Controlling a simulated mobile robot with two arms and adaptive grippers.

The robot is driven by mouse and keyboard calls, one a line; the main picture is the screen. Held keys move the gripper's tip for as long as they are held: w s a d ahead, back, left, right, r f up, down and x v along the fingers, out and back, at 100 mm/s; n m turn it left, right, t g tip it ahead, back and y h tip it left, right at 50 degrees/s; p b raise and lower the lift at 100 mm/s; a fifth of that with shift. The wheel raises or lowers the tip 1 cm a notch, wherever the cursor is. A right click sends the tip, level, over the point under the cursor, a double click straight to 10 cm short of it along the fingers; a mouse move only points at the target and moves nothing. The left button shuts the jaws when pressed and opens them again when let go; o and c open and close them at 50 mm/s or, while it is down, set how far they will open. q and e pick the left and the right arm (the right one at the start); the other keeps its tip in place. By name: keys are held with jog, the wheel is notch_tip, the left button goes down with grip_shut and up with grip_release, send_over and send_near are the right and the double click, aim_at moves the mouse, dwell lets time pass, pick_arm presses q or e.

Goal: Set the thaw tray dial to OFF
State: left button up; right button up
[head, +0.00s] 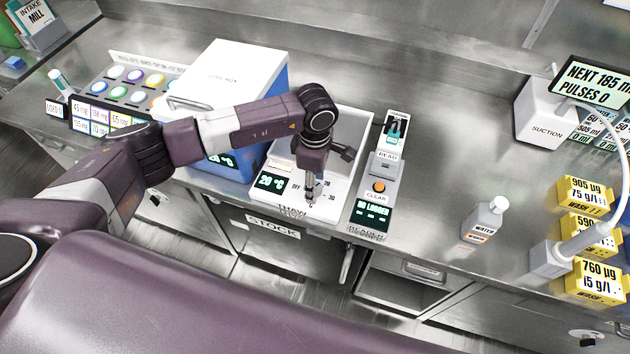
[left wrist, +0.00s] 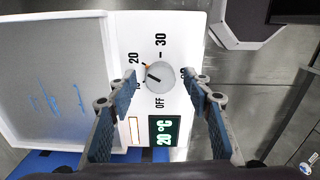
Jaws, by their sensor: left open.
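The thaw tray (head: 335,205) is a white unit with a front control panel; its display (left wrist: 165,131) reads 20 °C. Its round grey dial (left wrist: 160,77) is ringed by marks including OFF, 20 and 30. A dark line on the dial points left in the left wrist view, away from OFF; its exact setting is hard to tell. My left gripper (head: 311,196) points down over the panel. In the left wrist view its open fingers (left wrist: 160,80) appear on either side of the dial; contact is not clear. The gripper hides the dial in the head view. My right gripper is not in view.
A blue and white box (head: 235,75) stands left of the tray, behind my left arm. A reader with an orange button (head: 378,187) stands close on the right. Farther right are a white bottle (head: 485,218) and a suction unit (head: 543,112). Counter between reader and bottle is clear.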

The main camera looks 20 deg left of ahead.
pick_arm(q)
jog(key=c, duration=1.1)
jog(key=shift+c, duration=0.2)
